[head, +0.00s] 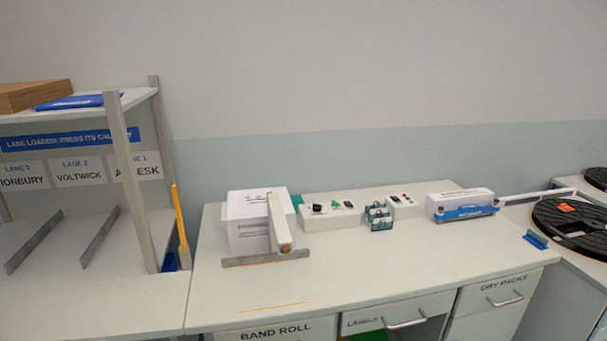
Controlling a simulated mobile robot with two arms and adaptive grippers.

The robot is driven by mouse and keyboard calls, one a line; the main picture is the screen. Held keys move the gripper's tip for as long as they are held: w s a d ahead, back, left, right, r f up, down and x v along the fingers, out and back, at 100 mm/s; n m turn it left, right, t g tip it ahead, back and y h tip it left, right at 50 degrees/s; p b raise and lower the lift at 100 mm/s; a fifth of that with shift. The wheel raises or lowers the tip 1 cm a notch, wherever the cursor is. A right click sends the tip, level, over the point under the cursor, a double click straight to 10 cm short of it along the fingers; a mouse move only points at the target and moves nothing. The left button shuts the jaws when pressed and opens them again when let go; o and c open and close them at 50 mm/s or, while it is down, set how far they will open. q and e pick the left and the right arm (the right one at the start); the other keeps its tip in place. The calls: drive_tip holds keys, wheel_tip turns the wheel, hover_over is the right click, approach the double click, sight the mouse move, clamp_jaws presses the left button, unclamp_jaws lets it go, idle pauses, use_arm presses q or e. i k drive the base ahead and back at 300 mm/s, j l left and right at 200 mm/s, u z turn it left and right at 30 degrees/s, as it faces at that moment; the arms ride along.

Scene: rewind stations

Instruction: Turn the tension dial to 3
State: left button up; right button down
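No dial marked as the tension dial can be picked out at this size. A low white control box (330,211) on the bench has small black and green parts on its top; one black part (318,208) at its left may be a knob, but I cannot tell. A second white box (404,206) right of it has small dark and red parts. A white block-shaped machine (246,226) with a pale arm (279,222) stands left of them. Any numbers are too small to read. Neither of my grippers is in view.
The white bench (400,262) is mostly clear in front. A small teal rack (378,216) and a white-and-blue box (462,205) stand along its back. A shelf unit (75,190) is left; black reels (572,226) are right. The label drawer (398,316) stands partly open.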

sight(316, 207)
drive_tip(key=i+j, duration=0.3)
drive_tip(key=j, duration=0.2)
drive_tip(key=i+j, duration=0.35)
drive_tip(key=j, duration=0.15)
